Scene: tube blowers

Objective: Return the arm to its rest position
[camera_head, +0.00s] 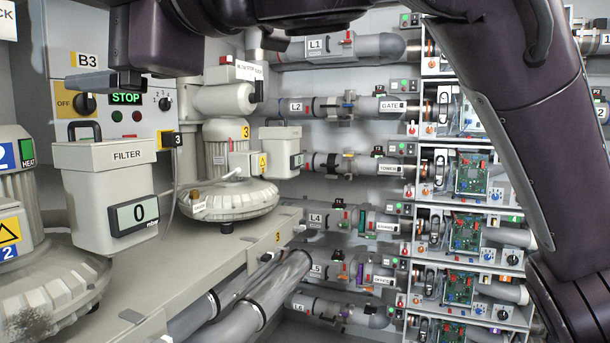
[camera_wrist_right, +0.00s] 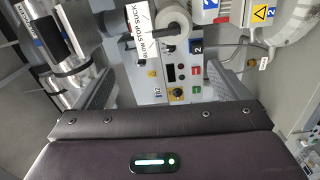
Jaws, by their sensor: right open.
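My right arm comes in from the right edge of the head view, bends across the top and ends at the upper left. Its gripper (camera_head: 104,80) is in front of the B3 control panel (camera_head: 62,66), with its fingers pointing left. In the right wrist view the gripper (camera_wrist_right: 168,82) shows two grey fingers spread wide apart with nothing between them. Beyond them a control panel marked B2 (camera_wrist_right: 178,72) shows between the fingers. I cannot tell how far the fingers are from the panels. My left gripper is not in view.
Pipes L1 (camera_head: 318,46) and L2 (camera_head: 300,106) run along the back wall. Stacked circuit-board bays (camera_head: 470,175) stand left of my arm.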

